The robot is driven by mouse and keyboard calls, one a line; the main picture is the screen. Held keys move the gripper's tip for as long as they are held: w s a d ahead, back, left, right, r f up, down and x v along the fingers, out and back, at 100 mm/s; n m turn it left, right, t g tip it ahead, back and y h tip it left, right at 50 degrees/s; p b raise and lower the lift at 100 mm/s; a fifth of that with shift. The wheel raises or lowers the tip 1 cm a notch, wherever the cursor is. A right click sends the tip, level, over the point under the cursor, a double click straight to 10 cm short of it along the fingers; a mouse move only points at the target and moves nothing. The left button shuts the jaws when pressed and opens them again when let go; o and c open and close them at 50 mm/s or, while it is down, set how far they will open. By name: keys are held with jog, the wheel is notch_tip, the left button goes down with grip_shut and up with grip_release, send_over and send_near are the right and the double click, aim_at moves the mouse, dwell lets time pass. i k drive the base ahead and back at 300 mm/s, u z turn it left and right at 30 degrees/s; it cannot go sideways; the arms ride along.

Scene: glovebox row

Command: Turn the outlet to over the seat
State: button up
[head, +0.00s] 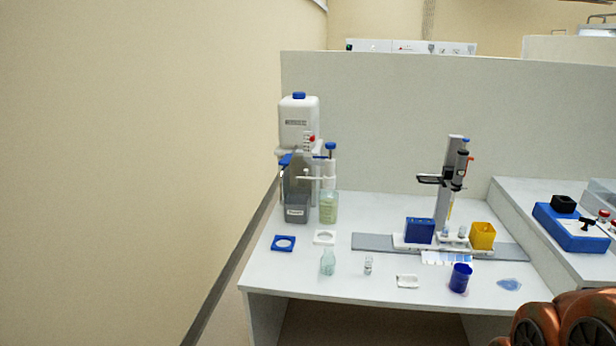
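A bottle-top dispenser stands at the back left of the white bench in the head view. Its clear bottle (329,209) holds pale green liquid, and a white pump with a blue knob (330,146) sits on top. A thin white outlet (308,177) seems to point left from the pump, towards a grey bin. Two flat ring seats lie in front: a white one (324,237) just before the bottle and a blue one (284,244) to its left. The outlet appears to be over neither ring. My gripper is out of view; only a copper-coloured part of my arm shows at the bottom right.
A grey labelled bin (297,212) and a white canister (299,124) stand beside the dispenser. A small glass bottle (327,264), a vial (368,264) and a blue cup (460,279) stand near the front. A stand (442,205) rises at right. A wall bounds the left.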

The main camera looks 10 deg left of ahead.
aim_at(305, 171)
jog(key=z, duration=0.45)
jog(key=k, duration=0.25)
jog(key=u, duration=1.55)
jog(key=i, duration=1.8)
jog(key=z, duration=0.25)
